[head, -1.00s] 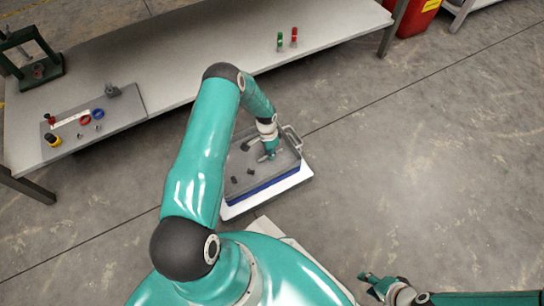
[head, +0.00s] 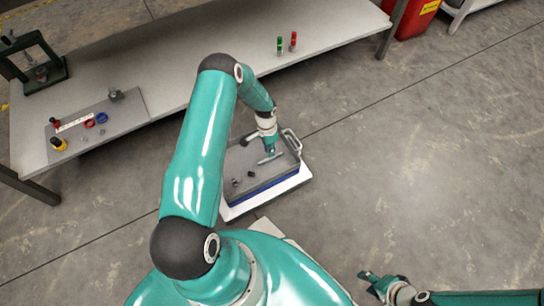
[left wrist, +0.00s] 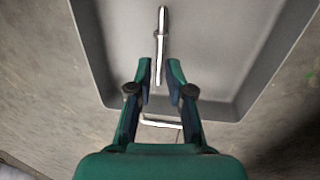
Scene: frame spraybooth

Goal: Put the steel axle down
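The steel axle (left wrist: 160,45) is a slim bright bar with a thicker middle. In the left wrist view it lies over the floor of the grey tray (left wrist: 225,60), its near end between my left fingertips. The axle (head: 270,158) also shows in the tray (head: 262,178) in the head view. My left gripper (left wrist: 160,72) is open, with a gap on each side of the axle; in the head view this gripper (head: 270,149) is just above it. My right gripper (head: 366,283) is small at the lower right, its fingers apart and empty.
The tray has a handle (head: 293,141) at its far right and small dark parts (head: 250,174) inside. It sits on a blue and white base. A long bench (head: 200,60) behind carries a grey board (head: 125,123), bottles (head: 293,41) and a press. The floor to the right is clear.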

